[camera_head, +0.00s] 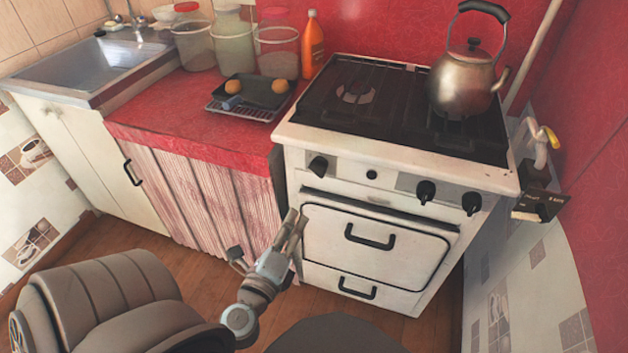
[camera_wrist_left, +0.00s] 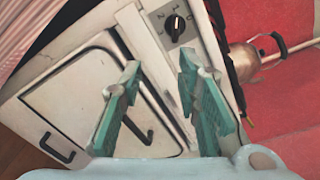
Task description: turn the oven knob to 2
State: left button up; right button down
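The stove's front panel carries a black knob (camera_head: 318,166) at its left end, a small black round part (camera_head: 371,174), and two black knobs (camera_head: 425,191) (camera_head: 471,203) at the right. In the left wrist view a black knob (camera_wrist_left: 175,27) sits on a grey plate with small marks; I cannot read its setting surely. My left gripper (camera_head: 297,216) is below the left knob, by the oven door's (camera_head: 372,275) left edge. In the left wrist view the gripper (camera_wrist_left: 160,68) shows its green fingers apart, with nothing between them, and the knob lies beyond the tips.
A metal kettle (camera_head: 465,80) stands on the stove top. The oven door handle (camera_head: 369,237) and a lower drawer handle (camera_head: 357,288) stick out. The red counter (camera_head: 185,115) holds a black tray (camera_head: 255,95), jars and an orange bottle (camera_head: 313,45).

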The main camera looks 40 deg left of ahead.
aim_at(315, 174)
pick_arm(q)
jog(key=shift+m+t, duration=0.3)
jog(key=x, duration=0.4)
jog(key=r+p+x, duration=0.1)
jog(key=x, duration=0.4)
jog(key=r+p+x, duration=0.1)
jog(key=x, duration=0.4)
jog(key=shift+w, duration=0.3)
jog(key=shift+c, duration=0.4)
grip_shut()
